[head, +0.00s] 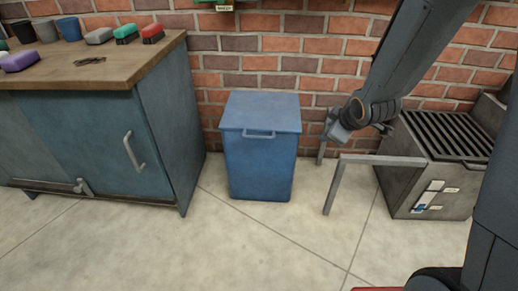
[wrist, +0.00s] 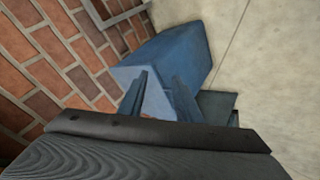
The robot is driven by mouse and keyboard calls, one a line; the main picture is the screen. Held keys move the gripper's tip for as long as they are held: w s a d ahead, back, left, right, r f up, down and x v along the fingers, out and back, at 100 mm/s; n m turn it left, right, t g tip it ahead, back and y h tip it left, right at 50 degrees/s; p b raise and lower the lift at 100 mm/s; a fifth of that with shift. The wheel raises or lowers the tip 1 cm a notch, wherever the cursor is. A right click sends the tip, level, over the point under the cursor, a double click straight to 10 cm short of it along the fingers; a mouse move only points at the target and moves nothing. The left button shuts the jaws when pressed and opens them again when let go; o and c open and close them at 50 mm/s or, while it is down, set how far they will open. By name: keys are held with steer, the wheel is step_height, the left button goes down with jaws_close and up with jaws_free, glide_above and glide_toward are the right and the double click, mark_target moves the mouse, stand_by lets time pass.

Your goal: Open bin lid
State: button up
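A blue bin (head: 258,168) stands on the floor against the brick wall, with its flat lid (head: 262,108) shut. A small bar handle (head: 259,134) sits at the lid's front edge. The bin also shows in the wrist view (wrist: 184,45), tilted in the picture and partly behind my fingers. My gripper (head: 333,134) is to the right of the bin in the head view, apart from it and pointing down-left. In the wrist view my gripper (wrist: 158,76) has its two fingers spread with nothing between them. The handle is not clear in the wrist view.
A wooden-topped cabinet (head: 160,60) with cups and brushes stands left of the bin. A grey metal frame (head: 370,160) and a grill-like unit (head: 440,145) stand to the right. The floor (head: 270,235) before the bin is clear.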

steer(key=w+a+f+n+t+y+b, duration=0.3)
steer(key=w+a+f+n+y+b, duration=0.1)
steer(key=w+a+f+n+b, duration=0.45)
steer(key=n+y+b, duration=0.5)
steer(key=y+b, duration=0.1)
steer(key=b, duration=0.1)
glide_toward(259, 138)
steer(key=w+a+f, duration=0.2)
steer(key=shift+t, duration=0.4)
steer(key=b+x, duration=0.1)
steer(key=x, duration=0.1)
steer(key=b+x, duration=0.1)
steer(key=x, duration=0.4)
steer(key=shift+w+a+r+b, duration=0.25)
steer(key=shift+w+b, duration=0.05)
steer(key=shift+b, duration=0.1)
steer(key=shift+c, duration=0.5)
jaws_close()
